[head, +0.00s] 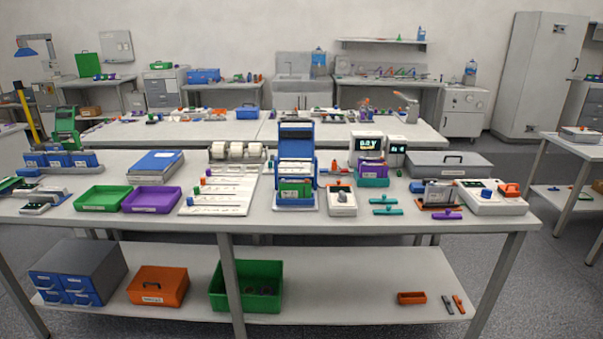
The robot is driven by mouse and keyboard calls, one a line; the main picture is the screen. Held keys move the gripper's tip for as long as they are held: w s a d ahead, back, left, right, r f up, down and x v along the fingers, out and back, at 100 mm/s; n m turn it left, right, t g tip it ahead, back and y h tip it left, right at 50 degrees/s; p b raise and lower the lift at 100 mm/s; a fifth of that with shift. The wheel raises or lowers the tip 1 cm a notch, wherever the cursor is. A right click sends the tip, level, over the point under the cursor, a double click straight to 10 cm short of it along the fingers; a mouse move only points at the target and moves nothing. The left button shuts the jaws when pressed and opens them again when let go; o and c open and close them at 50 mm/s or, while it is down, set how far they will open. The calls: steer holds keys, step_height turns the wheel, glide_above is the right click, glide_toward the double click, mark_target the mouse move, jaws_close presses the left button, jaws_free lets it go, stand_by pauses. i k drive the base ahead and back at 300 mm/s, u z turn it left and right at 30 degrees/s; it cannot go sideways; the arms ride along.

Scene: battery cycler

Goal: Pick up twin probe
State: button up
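My gripper is not in view. No part of the scene is clearly recognisable as the twin probe at this size. Two slim teal pieces (386,211) with small knobs lie one behind the other on the right half of the bench top (340,222). A similar purple piece (446,215) lies to their right near the front edge. On the lower shelf, a grey stick (448,305) and an orange stick (458,304) lie side by side at the right. I cannot tell which of these, if any, is the twin probe.
A blue upright fixture (296,165) stands mid-bench beside a white device (342,199). A green tray (104,199) and a purple tray (151,200) sit at the left. A green bin (246,287) and an orange case (157,287) are on the lower shelf (345,290).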

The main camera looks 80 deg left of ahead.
mark_target(334, 170)
steer(key=u, duration=2.5)
